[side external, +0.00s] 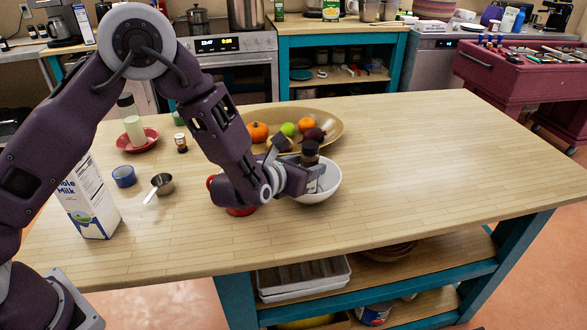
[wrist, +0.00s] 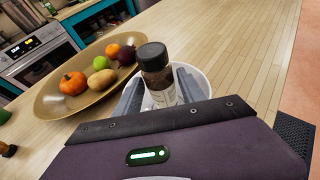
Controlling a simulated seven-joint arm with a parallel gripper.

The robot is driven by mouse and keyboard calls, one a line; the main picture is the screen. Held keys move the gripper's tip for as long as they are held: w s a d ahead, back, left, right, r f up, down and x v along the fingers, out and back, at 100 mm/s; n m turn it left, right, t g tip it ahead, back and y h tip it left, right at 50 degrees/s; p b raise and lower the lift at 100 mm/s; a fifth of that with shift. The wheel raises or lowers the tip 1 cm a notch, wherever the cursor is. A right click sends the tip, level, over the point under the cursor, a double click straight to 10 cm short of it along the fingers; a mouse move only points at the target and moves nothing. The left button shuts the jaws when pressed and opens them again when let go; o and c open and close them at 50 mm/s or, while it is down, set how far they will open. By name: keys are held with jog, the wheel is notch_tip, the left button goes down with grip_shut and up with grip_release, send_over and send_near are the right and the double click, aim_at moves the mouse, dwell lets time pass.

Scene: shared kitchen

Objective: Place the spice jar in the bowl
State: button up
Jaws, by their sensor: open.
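The spice jar (side external: 310,153), dark with a black lid and a pale label, stands roughly upright at the white bowl (side external: 326,188). In the wrist view the jar (wrist: 156,75) is between the two fingers of my gripper (wrist: 160,92), with the bowl (wrist: 205,85) behind and around it. My gripper (side external: 305,178) reaches over the bowl's left side with its fingers open, one on each side of the jar. The jar's base is hidden by the fingers and my wrist, so I cannot tell whether it touches the bowl's bottom.
A large tan dish (side external: 335,128) of fruit lies just behind the bowl. A red object (side external: 240,211) is partly hidden under my wrist. A milk carton (side external: 91,205), blue tape (side external: 123,176), a metal cup (side external: 162,183) and a small jar (side external: 181,143) stand left. The table's right is clear.

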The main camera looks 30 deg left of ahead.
jog(key=v, duration=0.7)
jog(key=s+a+r+n+y, duration=0.3)
jog(key=a+r+n+y, duration=0.3)
jog(key=a, duration=0.5)
jog(key=s+a+r+n+g+y, duration=0.2)
jog(key=s+a+r+n+g, duration=0.15)
jog(key=s+a+n, duration=0.35)
jog(key=s+a+r+n+g+y, duration=0.1)
jog(key=s+a+r+n+g, duration=0.1)
jog(key=s+a+n+g, duration=0.4)
jog(key=s+d+n+h, duration=0.1)
jog(key=s+d+n, duration=0.1)
jog(key=s+n, duration=0.6)
jog(key=s+d+r+n+t+h, duration=0.1)
jog(key=s+d+n+h, duration=0.6)
jog(key=d, duration=0.5)
jog(key=shift+s+r+n+h, duration=0.15)
jog(key=shift+r+n+h, duration=0.3)
jog(key=shift+n, duration=0.55)
jog(key=shift+d+f+t, duration=0.1)
jog(key=shift+t, duration=0.15)
